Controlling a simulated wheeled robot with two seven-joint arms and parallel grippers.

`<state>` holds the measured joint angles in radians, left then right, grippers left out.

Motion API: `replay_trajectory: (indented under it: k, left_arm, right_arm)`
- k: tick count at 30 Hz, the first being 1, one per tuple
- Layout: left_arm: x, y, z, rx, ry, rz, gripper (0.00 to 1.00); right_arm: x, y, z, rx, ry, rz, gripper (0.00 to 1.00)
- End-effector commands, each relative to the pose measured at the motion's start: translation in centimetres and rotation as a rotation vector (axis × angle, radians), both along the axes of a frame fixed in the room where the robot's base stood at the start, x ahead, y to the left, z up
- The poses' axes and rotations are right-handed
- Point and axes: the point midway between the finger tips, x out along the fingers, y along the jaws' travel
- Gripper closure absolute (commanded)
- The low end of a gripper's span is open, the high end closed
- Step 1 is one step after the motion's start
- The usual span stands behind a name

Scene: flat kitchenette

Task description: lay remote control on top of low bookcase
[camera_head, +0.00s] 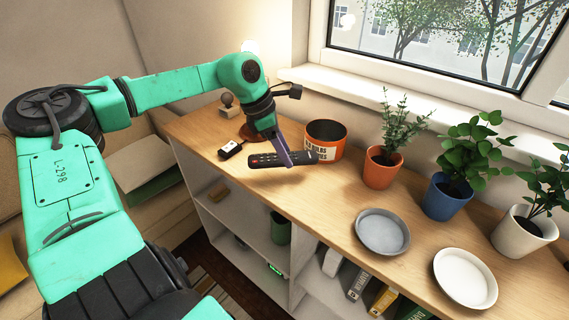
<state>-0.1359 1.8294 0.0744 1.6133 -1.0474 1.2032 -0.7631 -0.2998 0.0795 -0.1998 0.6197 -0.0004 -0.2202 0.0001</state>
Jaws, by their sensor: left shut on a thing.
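The remote control (267,160) is a dark, narrow bar with small buttons, one of them red. My left gripper (287,160) is shut on the remote and points down from above. The remote is over the wooden top of the low bookcase (325,195), near its front edge. I cannot tell whether the remote touches the top or is a little above it. My right gripper is not in view.
Behind the remote stands an orange tin (325,140). A small dark object with a white face (230,149) lies to its left. Several potted plants line the back, including one in an orange pot (380,170). A grey plate (382,231) and a white plate (465,277) lie to the right.

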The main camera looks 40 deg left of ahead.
Motion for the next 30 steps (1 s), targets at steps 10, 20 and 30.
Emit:
replay_trajectory:
  k: [10, 20, 30]
  left_arm:
    - [0.0, 0.0, -4.4, 0.001, -0.002, 0.000, 1.00]
    - [0.0, 0.0, -4.5, 0.001, -0.001, -0.001, 0.13]
    - [0.0, 0.0, -4.1, 0.000, -0.002, -0.001, 0.13]
  right_arm:
    - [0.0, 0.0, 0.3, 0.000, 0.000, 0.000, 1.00]
    - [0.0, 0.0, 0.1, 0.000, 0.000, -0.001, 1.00]
    - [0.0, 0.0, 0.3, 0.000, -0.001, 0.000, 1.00]
